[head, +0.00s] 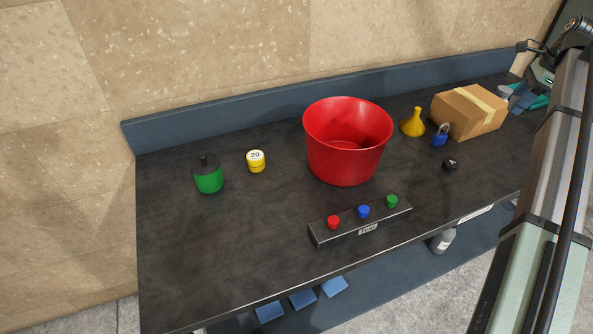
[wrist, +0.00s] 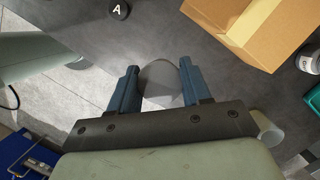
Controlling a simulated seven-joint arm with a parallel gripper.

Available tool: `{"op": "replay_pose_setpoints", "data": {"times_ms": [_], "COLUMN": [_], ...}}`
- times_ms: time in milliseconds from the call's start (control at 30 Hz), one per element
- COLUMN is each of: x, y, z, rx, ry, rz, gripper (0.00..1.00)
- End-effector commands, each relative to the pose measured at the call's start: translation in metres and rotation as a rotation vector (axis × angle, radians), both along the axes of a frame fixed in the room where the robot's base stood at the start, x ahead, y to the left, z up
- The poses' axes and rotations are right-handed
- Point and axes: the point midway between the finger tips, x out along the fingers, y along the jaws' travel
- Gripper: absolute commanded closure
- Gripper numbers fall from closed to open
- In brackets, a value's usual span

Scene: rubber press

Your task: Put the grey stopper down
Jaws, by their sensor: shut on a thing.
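My gripper (wrist: 159,75) has its two blue-grey fingers on either side of a grey, rounded stopper (wrist: 160,80) in the wrist view. It is shut on the stopper. The stopper shows against the front edge of the dark bench, with pale floor tiles beyond. I cannot tell how high it is above the bench. In the head view I cannot make out the stopper; my arm fills the right side.
A cardboard box (head: 469,111), blue padlock (head: 440,138) and black "A" disc (head: 450,165) stand on the bench (head: 240,260) at right. A yellow funnel (head: 413,124), red bucket (head: 346,150), button box (head: 360,225), yellow "20" weight (head: 256,162) and green-black object (head: 208,177) stand further left.

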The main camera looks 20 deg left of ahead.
Motion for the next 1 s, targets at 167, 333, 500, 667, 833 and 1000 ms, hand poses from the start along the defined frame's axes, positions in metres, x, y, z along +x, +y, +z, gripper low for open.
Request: {"op": "replay_pose_setpoints", "data": {"times_ms": [167, 333, 500, 667, 833, 1000], "x": [0.001, 0.002, 0.002, -0.002, -0.011, -0.025], "y": [0.007, 0.044, 0.091, 0.150, 0.213, 0.275], "z": [0.029, 0.026, 0.026, 0.026, 0.026, 0.026], "rx": [0.001, 0.000, -0.001, -0.002, -0.003, -0.004], "ry": [-0.001, 0.000, -0.001, 0.000, 0.000, -0.001], "rz": [0.007, 0.037, 0.079, 0.128, 0.180, 0.235], "gripper": [0.82, 0.82, 0.82, 0.82, 0.82, 0.82]}}
